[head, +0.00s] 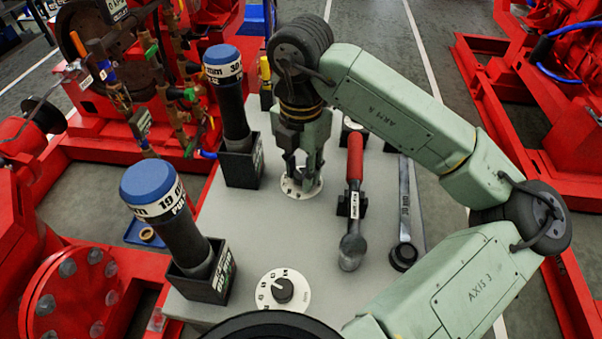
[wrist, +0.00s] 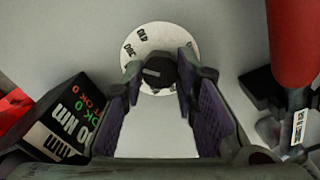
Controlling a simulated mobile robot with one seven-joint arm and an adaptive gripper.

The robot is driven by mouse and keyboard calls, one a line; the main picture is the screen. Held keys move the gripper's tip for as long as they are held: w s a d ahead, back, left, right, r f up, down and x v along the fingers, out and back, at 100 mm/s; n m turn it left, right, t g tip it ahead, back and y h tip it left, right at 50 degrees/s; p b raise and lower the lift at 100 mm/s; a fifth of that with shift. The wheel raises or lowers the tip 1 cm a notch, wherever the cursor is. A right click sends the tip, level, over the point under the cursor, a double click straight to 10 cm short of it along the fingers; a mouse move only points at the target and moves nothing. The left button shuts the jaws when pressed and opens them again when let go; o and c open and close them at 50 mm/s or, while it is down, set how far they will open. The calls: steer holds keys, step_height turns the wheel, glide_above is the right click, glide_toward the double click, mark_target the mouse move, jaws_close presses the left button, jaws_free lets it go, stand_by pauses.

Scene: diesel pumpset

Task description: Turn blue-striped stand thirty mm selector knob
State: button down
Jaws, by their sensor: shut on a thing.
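A white selector dial (head: 312,190) lies on the grey bench top beside the black stand (head: 243,167) of the blue-capped 30 mm tool (head: 232,100). I cannot make out a blue stripe on that stand. In the wrist view the dial (wrist: 146,42) shows printed numbers around a dark knob (wrist: 155,72) with a light pointer line, pointing roughly left. My gripper (head: 301,178) points down over this dial, and its fingers (wrist: 160,78) are shut on the knob from both sides. The fingers hide part of the dial's near side.
A second dial (head: 283,291) lies near the blue-capped 19 mm tool (head: 161,205) in its stand.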

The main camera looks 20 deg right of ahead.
steer(key=n+b, duration=0.2)
steer(key=b, duration=0.1)
steer(key=shift+f+n, duration=0.3)
steer(key=n+b, duration=0.3)
steer(key=shift+r+n, duration=0.1)
steer(key=shift+n, duration=0.2)
steer(key=n+b, duration=0.3)
steer(key=n, duration=0.3)
steer(key=shift+r, duration=0.2)
steer(key=c, duration=1.3)
jaws_free()
steer(key=shift+r, duration=0.1)
step_height(320, 180, up, 12)
steer(key=shift+f, duration=0.1)
